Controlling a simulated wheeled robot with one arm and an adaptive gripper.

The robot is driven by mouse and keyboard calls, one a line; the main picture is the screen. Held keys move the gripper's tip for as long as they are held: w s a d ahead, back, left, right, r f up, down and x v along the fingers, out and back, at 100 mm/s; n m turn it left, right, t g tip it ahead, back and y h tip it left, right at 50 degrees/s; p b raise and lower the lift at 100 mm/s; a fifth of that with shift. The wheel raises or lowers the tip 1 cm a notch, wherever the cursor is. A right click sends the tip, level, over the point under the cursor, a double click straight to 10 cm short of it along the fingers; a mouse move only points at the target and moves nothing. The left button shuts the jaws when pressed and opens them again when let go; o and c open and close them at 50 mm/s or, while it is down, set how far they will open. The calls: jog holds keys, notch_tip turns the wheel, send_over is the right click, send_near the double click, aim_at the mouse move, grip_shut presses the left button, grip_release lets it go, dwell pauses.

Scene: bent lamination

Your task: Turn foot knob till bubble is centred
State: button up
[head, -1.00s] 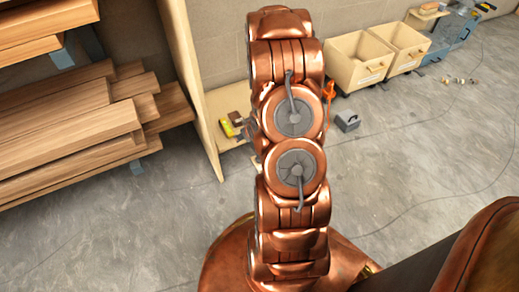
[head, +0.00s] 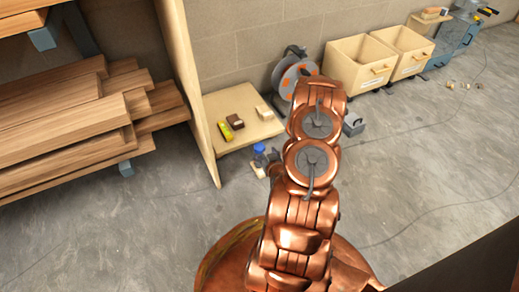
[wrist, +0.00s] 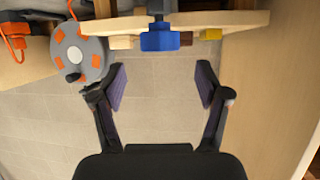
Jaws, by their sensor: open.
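A blue foot knob (head: 259,149) shows at the near edge of a low wooden board (head: 262,129), left of my arm. In the wrist view a blue knob (wrist: 160,38) is at the top centre against the board's edge (wrist: 238,19), with a dark stem beside it. My gripper (wrist: 162,84) is open and empty. Its two fingers stand wide apart, lower in the picture than the knob and not touching it. A yellow block, perhaps the level, (head: 225,131) lies on the board; its bubble is too small to read. In the head view my arm mostly hides my gripper.
Brown (head: 236,121) and pale (head: 264,113) blocks lie on the board. A cable reel (head: 291,75) stands behind it, bins (head: 357,62) to the right. A tall wooden panel (head: 188,85) and stacked planks (head: 75,125) are left. Floor in front is clear.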

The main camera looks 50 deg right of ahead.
aim_at(260, 147)
jog(key=b+x, duration=0.2)
jog(key=x, duration=0.3)
jog(key=shift+w+d+f+b, duration=0.1)
jog(key=shift+w+f+b, duration=0.2)
jog(key=shift+b, duration=0.05)
jog(key=shift+w+d+f, duration=0.15)
jog(key=shift+w+d, duration=0.15)
jog(key=shift+w, duration=0.2)
jog(key=c, duration=1.2)
